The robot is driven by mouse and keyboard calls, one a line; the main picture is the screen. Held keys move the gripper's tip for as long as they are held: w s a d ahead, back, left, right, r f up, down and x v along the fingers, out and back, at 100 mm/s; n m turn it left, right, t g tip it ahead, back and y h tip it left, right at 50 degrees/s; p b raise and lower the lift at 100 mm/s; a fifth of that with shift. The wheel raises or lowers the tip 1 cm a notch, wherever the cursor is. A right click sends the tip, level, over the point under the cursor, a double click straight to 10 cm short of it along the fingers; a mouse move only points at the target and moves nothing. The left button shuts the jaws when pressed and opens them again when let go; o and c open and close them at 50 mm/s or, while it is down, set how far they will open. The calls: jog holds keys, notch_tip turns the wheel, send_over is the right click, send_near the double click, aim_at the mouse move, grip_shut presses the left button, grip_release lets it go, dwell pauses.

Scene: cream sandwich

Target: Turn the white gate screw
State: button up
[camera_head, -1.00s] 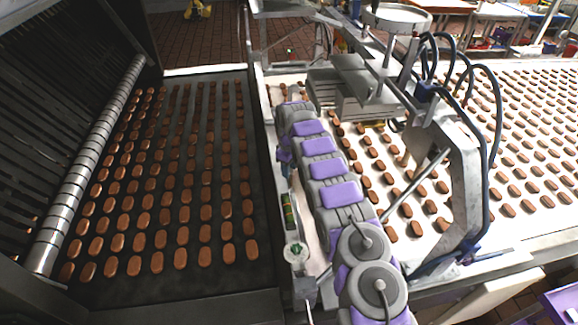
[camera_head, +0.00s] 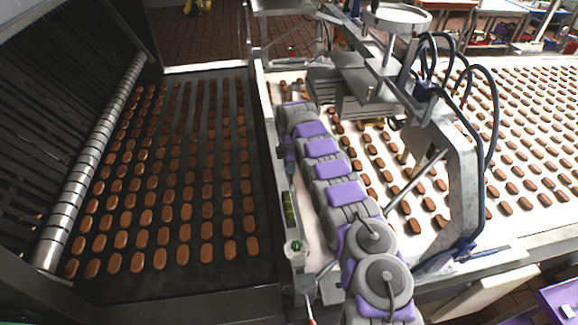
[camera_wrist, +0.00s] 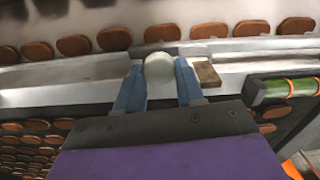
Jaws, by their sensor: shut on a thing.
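The white gate screw (camera_wrist: 159,67) shows in the wrist view as a pale round knob against the metal rail. My gripper (camera_wrist: 158,72) has its two blue fingers on either side of it, shut on the knob. In the head view my gripper (camera_head: 289,160) is at the far end of my grey and purple arm, over the rail between the two belts. The screw cannot be made out there.
A metal rail (camera_wrist: 75,70) runs behind the knob. A green vial (camera_head: 289,208) and a round white-and-green dial (camera_head: 295,247) sit nearer along the divider. Brown biscuits cover the dark left belt (camera_head: 210,275) and the white right belt. A metal frame with dark hoses stands right of my arm.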

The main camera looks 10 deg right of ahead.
jog(key=shift+w+r+n, duration=0.15)
jog(key=shift+n, duration=0.45)
jog(key=o, duration=1)
jog(key=shift+o, duration=0.2)
